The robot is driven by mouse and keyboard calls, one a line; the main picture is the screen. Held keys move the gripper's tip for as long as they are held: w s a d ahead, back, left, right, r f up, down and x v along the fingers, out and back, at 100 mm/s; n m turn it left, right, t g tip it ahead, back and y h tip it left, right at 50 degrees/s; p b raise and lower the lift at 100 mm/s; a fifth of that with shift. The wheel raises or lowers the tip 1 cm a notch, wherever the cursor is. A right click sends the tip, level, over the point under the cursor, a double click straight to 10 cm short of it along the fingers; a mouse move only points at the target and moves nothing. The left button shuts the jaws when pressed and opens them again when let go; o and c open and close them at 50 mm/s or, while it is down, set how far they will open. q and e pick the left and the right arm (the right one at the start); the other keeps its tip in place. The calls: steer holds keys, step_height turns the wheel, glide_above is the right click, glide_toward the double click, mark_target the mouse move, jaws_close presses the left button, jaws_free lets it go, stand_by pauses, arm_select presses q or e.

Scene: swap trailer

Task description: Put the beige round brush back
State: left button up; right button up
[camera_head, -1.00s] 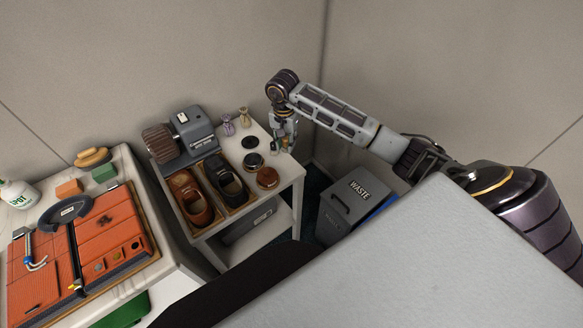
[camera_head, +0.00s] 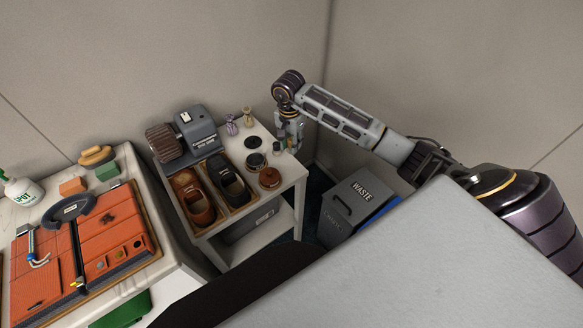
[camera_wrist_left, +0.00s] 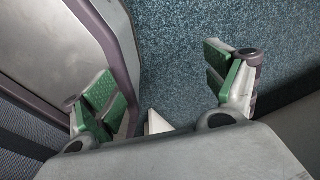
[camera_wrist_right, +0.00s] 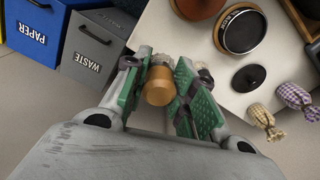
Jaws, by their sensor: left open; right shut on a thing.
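My right gripper (camera_head: 290,143) is above the right edge of the white side table (camera_head: 285,180). In the right wrist view the same gripper (camera_wrist_right: 160,80) is shut on a round piece with a tan-brown knob (camera_wrist_right: 158,88), seen end-on between the green pads. It looks like the round brush.
Shoes (camera_head: 231,186) and a grey machine (camera_head: 193,130) are further left. Bins (camera_head: 350,208) stand right of the table.

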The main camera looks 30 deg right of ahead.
steer(key=shift+f, duration=0.65)
glide_above(292, 168)
steer(key=f, duration=0.4)
steer(key=shift+a+f, duration=0.1)
steer(key=shift+a, duration=0.1)
steer(key=shift+f, duration=1.65)
steer(key=shift+f+p, duration=0.3)
steer(key=shift+f, duration=0.45)
steer(key=o, duration=0.8)
steer(key=shift+o, duration=1)
arm_select(q)
steer(key=shift+d+r, duration=0.15)
steer(key=shift+d, duration=0.05)
